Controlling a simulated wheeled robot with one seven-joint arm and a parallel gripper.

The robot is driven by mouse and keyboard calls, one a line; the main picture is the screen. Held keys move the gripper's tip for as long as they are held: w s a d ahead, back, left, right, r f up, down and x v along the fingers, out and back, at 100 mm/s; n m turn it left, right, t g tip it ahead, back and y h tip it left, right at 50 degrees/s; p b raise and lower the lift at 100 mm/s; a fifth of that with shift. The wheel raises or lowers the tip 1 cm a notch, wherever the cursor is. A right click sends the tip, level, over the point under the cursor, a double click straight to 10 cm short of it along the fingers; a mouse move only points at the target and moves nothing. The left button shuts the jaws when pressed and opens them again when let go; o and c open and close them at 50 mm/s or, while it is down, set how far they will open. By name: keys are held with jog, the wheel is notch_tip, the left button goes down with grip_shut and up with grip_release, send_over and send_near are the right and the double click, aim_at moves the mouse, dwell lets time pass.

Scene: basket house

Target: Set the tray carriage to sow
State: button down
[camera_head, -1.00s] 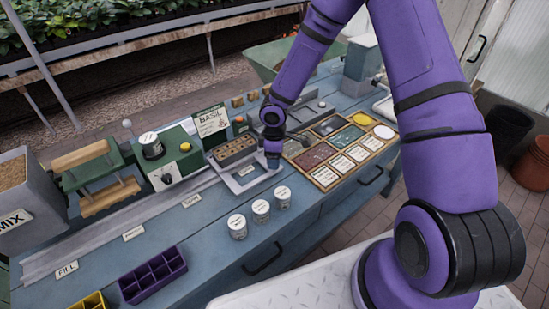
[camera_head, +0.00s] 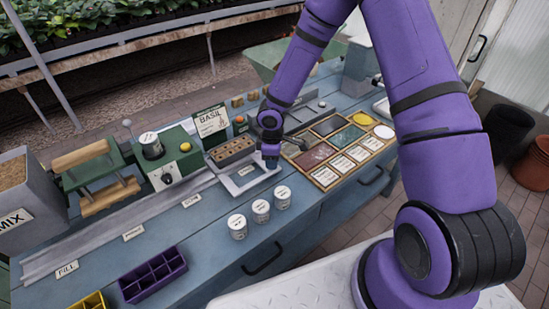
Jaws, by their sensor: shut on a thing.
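The tray carriage (camera_head: 245,178) is a grey plate with a brown seed tray (camera_head: 233,152) full of round holes at its back. It stands on the grey rail (camera_head: 115,228) along the blue bench, to the right of the sow label (camera_head: 191,201). Two more labels mark the rail, one in the middle (camera_head: 133,232) and the fill label (camera_head: 67,268) at the left. My gripper (camera_head: 271,163) points down at the carriage's right front edge and is shut on it; the fingertips and the part they grip are mostly hidden.
Three white jars (camera_head: 261,211) stand in front of the carriage. A green machine (camera_head: 177,160) with knobs and a basil card (camera_head: 211,122) stand behind the rail. A framed board of seed cards (camera_head: 341,160) lies to the right. Purple (camera_head: 153,275) and yellow (camera_head: 90,302) trays lie front left.

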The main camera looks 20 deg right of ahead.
jog(key=s+a, duration=0.2)
jog(key=a, duration=0.4)
jog(key=s+a, duration=0.2)
jog(key=a, duration=0.4)
jog(key=s+a, duration=0.2)
jog(key=a, duration=0.5)
jog(key=shift+s, duration=0.1)
jog(key=c, duration=0.7)
grip_release()
jog(key=shift+c, duration=0.2)
notch_tip(320, 180, up, 11)
jog(key=shift+f, duration=0.1)
